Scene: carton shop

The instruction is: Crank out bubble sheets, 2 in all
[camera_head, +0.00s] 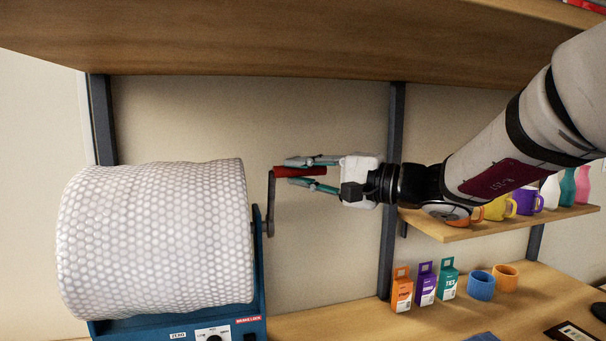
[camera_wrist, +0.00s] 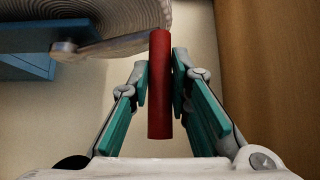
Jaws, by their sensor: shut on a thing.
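A large roll of white bubble sheet (camera_head: 155,240) sits on a blue dispenser (camera_head: 262,285) at the left of the head view. A grey crank arm (camera_head: 270,205) stands up on its right side, with a red handle (camera_head: 290,172) at its top pointing right. My gripper (camera_head: 312,171) is shut on the red handle, with one finger on each side of it. In the wrist view the red handle (camera_wrist: 160,85) lies between the teal finger pads, and the crank arm (camera_wrist: 105,47) runs left from its far end. No loose sheet shows.
Orange, purple and teal cartons (camera_head: 425,288) and blue and orange mugs (camera_head: 481,285) stand on the bench (camera_head: 330,318). A small shelf (camera_head: 500,222) with mugs and vases is behind my arm. A wooden shelf (camera_head: 300,40) spans above the handle.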

